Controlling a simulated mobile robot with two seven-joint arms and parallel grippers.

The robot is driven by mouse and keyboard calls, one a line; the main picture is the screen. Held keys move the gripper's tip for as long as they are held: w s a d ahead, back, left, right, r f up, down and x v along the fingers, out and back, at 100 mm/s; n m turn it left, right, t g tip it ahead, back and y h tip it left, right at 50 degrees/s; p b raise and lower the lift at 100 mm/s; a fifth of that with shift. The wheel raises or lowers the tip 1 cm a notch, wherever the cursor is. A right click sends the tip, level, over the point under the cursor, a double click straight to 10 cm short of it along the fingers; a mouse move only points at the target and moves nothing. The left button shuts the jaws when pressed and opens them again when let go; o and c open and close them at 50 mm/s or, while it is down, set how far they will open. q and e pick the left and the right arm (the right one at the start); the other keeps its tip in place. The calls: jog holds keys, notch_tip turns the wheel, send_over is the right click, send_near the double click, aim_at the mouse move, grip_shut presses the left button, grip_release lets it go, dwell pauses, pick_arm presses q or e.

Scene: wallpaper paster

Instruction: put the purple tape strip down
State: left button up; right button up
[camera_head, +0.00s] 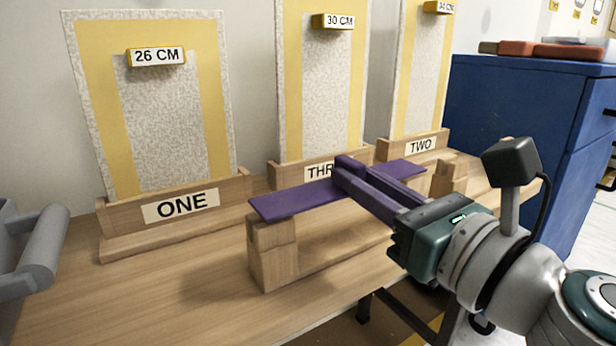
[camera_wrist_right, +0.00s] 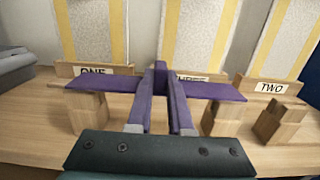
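In the right wrist view the strip (camera_wrist_right: 100,85) spans left to right over the two blocks. I cannot tell whether its underside touches them. My right gripper (camera_head: 350,170) comes in from the right, and its purple-looking fingers (camera_wrist_right: 160,85) are closed at the strip's middle, with a short purple piece standing up there. My left gripper is not in view.
Panels with yellow strips stand behind, in wooden bases labelled ONE (camera_head: 181,205), THREE, partly covered, and TWO (camera_head: 420,145). Length tags read 26 CM (camera_head: 157,56) and 30 CM (camera_head: 339,21). A grey device (camera_head: 35,255) stands at left, a blue cabinet (camera_head: 530,120) at right. The table's front left is clear.

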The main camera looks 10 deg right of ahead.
jog(key=o, duration=0.5)
jog(key=shift+c, duration=0.2)
